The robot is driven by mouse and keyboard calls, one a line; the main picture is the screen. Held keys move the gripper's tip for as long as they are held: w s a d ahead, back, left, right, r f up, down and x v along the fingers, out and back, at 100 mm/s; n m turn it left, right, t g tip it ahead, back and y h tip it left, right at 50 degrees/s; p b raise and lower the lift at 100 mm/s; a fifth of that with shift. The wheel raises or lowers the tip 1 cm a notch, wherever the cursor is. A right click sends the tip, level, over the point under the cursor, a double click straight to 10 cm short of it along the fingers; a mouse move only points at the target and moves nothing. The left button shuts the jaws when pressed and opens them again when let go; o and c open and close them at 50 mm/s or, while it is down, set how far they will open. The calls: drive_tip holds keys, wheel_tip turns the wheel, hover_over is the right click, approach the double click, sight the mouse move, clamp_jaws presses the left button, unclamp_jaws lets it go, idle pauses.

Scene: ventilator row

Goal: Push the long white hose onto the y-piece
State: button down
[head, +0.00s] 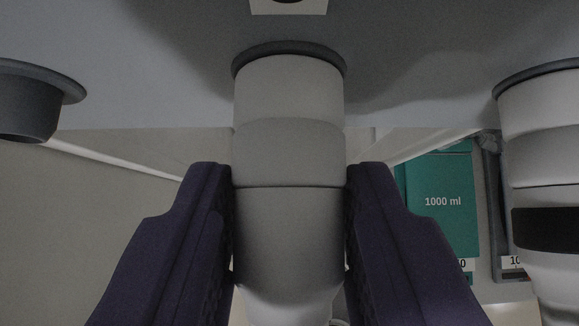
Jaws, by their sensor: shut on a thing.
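My gripper (289,215) has two dark purple fingers, one on each side of a pale grey-white cylindrical cuff (288,235). The fingers are shut on it. The cuff points up to a dark round flange (289,47) on a grey housing and lines up with it. A thin seam crosses the cuff at fingertip height; whether this is a joint between two parts is unclear. Its lower end narrows to a whiter part, possibly the hose, cut off by the frame. I cannot make out a y-piece for certain, nor the hose's far end.
The grey housing (170,60) spans the top. An empty dark port (30,100) sticks out at left. A similar white cuff with a black band (545,229) hangs from a port at right, near my right finger. Green boxes marked 1000 ml (442,222) stand behind.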

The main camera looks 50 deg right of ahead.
drive_tip(key=shift+s+a, duration=0.15)
idle(0.4)
drive_tip(key=shift+s+a, duration=1.65)
drive_tip(key=shift+a, duration=0.3)
